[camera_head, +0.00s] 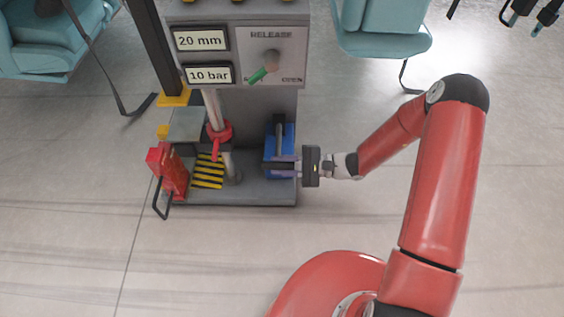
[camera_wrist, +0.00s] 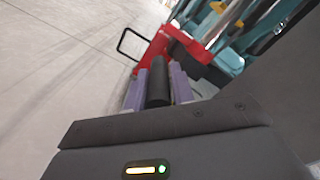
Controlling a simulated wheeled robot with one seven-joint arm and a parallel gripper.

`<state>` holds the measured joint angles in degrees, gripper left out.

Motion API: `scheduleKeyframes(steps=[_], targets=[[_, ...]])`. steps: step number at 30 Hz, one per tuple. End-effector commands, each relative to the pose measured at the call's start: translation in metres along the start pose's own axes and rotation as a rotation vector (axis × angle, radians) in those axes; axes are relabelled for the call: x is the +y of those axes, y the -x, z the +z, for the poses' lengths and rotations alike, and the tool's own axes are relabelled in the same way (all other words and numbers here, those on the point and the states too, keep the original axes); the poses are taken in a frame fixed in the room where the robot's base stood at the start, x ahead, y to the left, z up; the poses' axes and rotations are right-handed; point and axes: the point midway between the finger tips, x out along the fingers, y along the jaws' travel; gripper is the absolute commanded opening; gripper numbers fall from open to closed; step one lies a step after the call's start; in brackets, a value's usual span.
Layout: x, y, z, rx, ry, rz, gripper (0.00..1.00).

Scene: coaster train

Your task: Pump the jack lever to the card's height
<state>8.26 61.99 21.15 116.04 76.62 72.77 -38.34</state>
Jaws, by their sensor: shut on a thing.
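My gripper (camera_head: 284,166) reaches in from the right at the blue pump block (camera_head: 271,141) on the grey stand's base. In the wrist view its purple-padded fingers (camera_wrist: 158,86) are shut on a black cylindrical grip (camera_wrist: 158,80), which I take to be the jack lever's handle. A dark upright bar (camera_head: 280,131) shows at the blue block in the head view. Two cards on the panel read "20 mm" (camera_head: 200,40) and "10 bar" (camera_head: 208,74). The lever's pivot is hidden.
A RELEASE knob (camera_head: 268,66) with a green end sits on the panel. A red collar (camera_head: 219,133) is on the pale post. A red jack-like unit (camera_head: 170,172) with a black loop handle stands at the base's left. Teal seats hang behind; the front floor is clear.

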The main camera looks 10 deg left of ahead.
Motion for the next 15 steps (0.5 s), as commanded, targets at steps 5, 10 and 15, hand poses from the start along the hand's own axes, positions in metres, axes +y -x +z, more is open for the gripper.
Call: scheduleKeyframes(steps=[5,10,15], targets=[[0.0022,0.0004,-0.0018,0.006,-0.008,0.003,0.00],[0.0018,0.0006,-0.0022,0.007,-0.008,0.002,0.26],[0.0011,0.0005,-0.0020,0.006,-0.005,0.001,0.43]])
